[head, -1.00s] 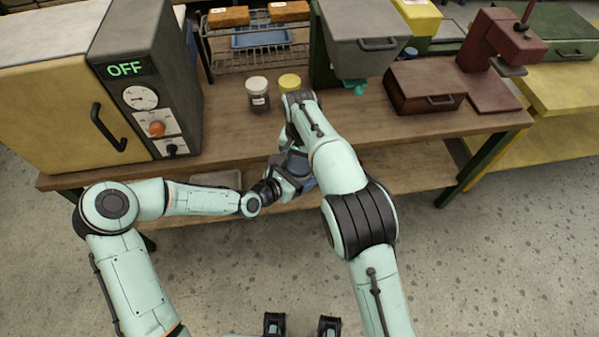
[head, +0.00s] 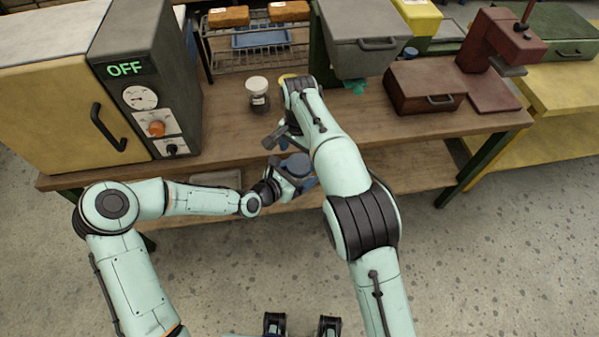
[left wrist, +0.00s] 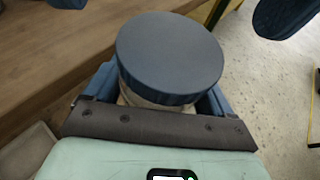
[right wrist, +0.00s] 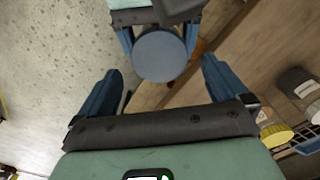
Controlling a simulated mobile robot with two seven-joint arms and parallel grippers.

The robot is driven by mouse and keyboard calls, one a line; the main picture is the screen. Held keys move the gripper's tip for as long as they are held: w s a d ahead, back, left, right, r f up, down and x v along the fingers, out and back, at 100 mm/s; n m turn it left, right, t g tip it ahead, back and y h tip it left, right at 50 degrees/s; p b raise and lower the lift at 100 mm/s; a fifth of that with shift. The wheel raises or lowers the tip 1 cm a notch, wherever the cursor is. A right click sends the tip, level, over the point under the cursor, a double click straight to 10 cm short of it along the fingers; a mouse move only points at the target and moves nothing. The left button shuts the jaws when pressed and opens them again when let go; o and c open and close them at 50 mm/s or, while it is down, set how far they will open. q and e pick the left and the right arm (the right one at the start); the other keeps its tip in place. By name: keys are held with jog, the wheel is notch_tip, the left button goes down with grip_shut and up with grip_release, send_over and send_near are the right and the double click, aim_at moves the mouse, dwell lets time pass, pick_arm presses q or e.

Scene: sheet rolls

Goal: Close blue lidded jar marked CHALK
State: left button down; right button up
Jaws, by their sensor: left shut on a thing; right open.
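The jar with the blue lid (left wrist: 170,60) is held in front of the bench. My left gripper (head: 291,181) is shut around its body. In the left wrist view the lid sits on the jar's top and looks level; whether it is fully tight I cannot tell. A little pale body shows below it, and no CHALK label is visible. The lid also shows in the head view (head: 299,163) and the right wrist view (right wrist: 160,56). My right gripper (right wrist: 160,88) is open and empty, its fingers apart from the lid, above it and pointing toward it.
On the wooden bench (head: 225,132) stand a white-lidded jar (head: 258,95) and a yellow-lidded jar (right wrist: 277,134), partly hidden by my right arm. An oven-like box marked OFF (head: 150,85) stands left, a dark red case (head: 425,85) right. The bench's front edge is close to the held jar.

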aim_at(300, 163)
jog(key=shift+r, duration=0.45)
jog(key=shift+c, duration=0.3)
notch_tip(300, 163, up, 4)
jog(key=n, duration=0.5)
jog(key=shift+f, duration=0.25)
jog(key=shift+f, duration=4.05)
